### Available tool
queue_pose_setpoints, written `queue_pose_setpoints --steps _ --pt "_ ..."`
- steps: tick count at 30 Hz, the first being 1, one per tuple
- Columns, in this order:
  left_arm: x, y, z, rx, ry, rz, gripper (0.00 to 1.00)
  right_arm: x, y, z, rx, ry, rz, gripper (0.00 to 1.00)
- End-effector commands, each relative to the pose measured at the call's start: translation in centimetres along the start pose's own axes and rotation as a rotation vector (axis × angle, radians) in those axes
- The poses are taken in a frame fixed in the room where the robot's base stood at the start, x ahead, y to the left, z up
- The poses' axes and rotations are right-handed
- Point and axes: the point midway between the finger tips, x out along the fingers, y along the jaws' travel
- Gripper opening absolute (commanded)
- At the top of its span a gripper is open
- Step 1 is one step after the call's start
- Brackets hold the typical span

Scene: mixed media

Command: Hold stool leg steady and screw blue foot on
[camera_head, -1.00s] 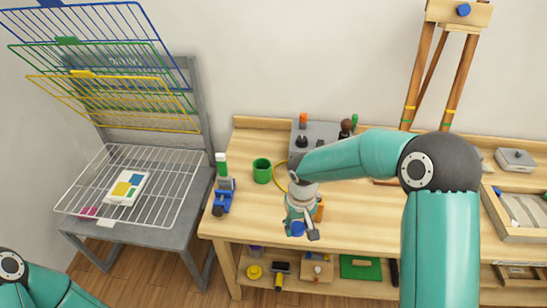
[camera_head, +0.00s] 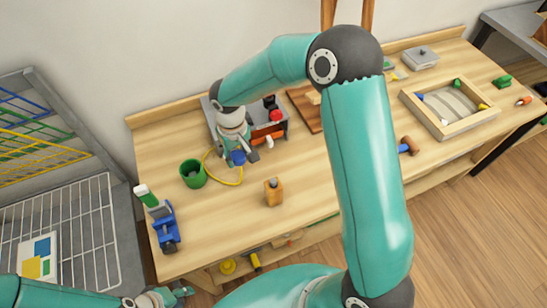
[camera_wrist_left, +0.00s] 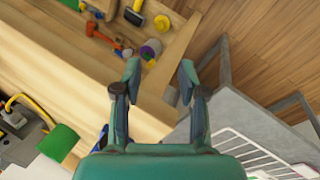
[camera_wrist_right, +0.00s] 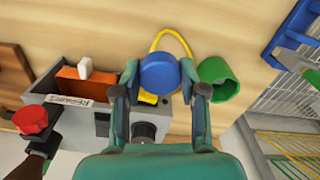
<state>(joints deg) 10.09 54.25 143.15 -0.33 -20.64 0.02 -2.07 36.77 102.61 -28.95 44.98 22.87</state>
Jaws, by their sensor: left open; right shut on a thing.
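My right gripper (camera_head: 240,160) is shut on a round blue foot (camera_wrist_right: 160,73), above the worktable in front of the grey repair box. The foot shows between the fingertips in the right wrist view and as a small blue disc in the head view (camera_head: 237,157). My left gripper (camera_head: 180,292) is open and empty, low at the front left, beyond the table's front edge. The left wrist view shows its two fingers (camera_wrist_left: 160,82) well apart. I cannot make out a stool leg for certain in any view.
A wire rack (camera_head: 75,240) is at left. A sand tray (camera_head: 450,108) is at right.

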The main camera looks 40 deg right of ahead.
Motion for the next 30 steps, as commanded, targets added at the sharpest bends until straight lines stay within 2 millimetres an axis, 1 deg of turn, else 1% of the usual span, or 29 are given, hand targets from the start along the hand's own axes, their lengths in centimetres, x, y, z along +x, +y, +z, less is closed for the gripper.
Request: queue_pose_setpoints --steps 3,9,10,14,15,17,18,25,27,30 --pt "0.0 0.0 0.0 -0.001 -0.001 0.000 0.42 0.0 -0.2 -0.1 -0.006 -0.001 0.000 0.00" --pt "0.0 0.0 0.0 -0.001 -0.001 0.000 0.42 0.0 0.1 0.1 0.002 0.000 0.000 0.00" --pt "0.0 0.0 0.0 -0.001 -0.001 0.000 0.43 0.0 0.2 0.1 0.003 -0.001 0.000 0.00" --pt "0.3 -0.1 0.0 -0.001 -0.001 0.000 0.65 -0.1 0.6 0.6 -0.004 -0.001 0.000 0.00" --pt "0.5 -0.2 0.0 -0.001 -0.001 0.000 0.72 -0.2 0.9 1.0 -0.014 0.000 0.000 0.00" --pt "1.0 -0.4 0.0 -0.001 0.000 0.000 0.82 -0.6 1.5 1.9 -0.039 0.001 0.000 0.00" --pt "1.4 -0.5 0.0 -0.001 0.000 0.000 0.87 -0.8 1.9 2.7 -0.061 0.002 0.000 0.00" --pt "3.5 -1.3 0.0 -0.001 -0.001 0.000 0.87 -2.2 4.3 8.4 -0.208 0.002 -0.001 0.00" --pt "3.8 -1.4 0.0 -0.001 -0.001 0.000 0.87 -2.5 4.7 9.7 -0.242 0.001 -0.001 0.00" --pt "4.0 -1.4 0.0 -0.001 0.000 0.000 0.87 -2.7 5.0 10.7 -0.270 0.001 -0.001 0.00"
